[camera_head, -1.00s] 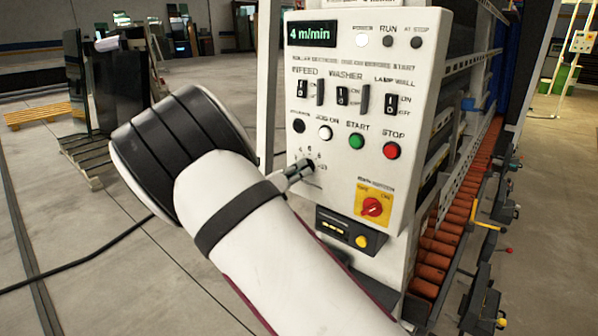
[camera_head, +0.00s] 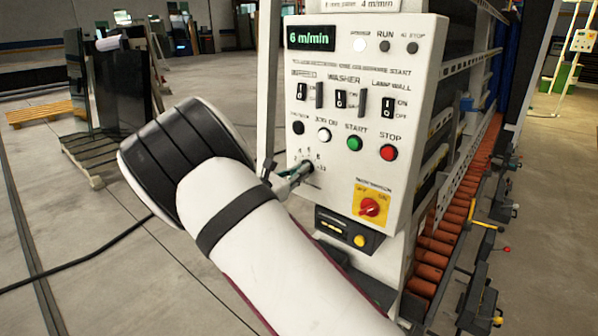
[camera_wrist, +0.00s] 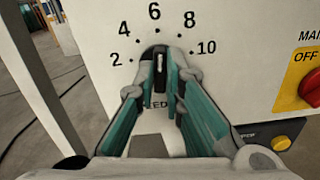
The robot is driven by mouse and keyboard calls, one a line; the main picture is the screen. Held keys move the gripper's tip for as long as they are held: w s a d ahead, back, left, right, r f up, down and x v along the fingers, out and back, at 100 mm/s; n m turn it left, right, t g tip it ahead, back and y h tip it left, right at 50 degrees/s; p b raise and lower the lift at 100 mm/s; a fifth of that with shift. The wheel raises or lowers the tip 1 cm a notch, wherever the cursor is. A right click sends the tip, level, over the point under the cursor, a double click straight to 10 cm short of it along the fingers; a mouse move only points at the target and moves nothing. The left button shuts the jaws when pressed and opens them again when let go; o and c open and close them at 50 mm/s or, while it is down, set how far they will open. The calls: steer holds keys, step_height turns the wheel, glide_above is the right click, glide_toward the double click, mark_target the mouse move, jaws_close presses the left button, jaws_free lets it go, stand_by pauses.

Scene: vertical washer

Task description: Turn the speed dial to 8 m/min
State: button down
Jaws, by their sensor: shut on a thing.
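The speed dial (camera_wrist: 160,66) is a small dark knob in the wrist view, with a scale marked 2, 4, 6, 8, 10 around it. Its pointer line stands about upright, toward the 6. My gripper (camera_wrist: 161,62) has its two teal and grey fingers on either side of the knob, shut on it. The display (camera_head: 311,38) reads 6 m/min in green.
The white control panel (camera_head: 335,195) carries black switches, a green START button (camera_head: 353,143) and a red STOP button (camera_head: 388,153). A red rotary switch on a yellow plate (camera_head: 370,207) sits right of the dial. Orange rollers (camera_head: 440,246) run behind.

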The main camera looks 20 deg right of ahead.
steer(key=m+p, duration=0.1)
steer(key=m, duration=0.5)
steer(key=shift+f, duration=0.1)
stand_by(0.5)
steer(key=c, duration=1.7)
jaws_free()
steer(key=v, duration=1.2)
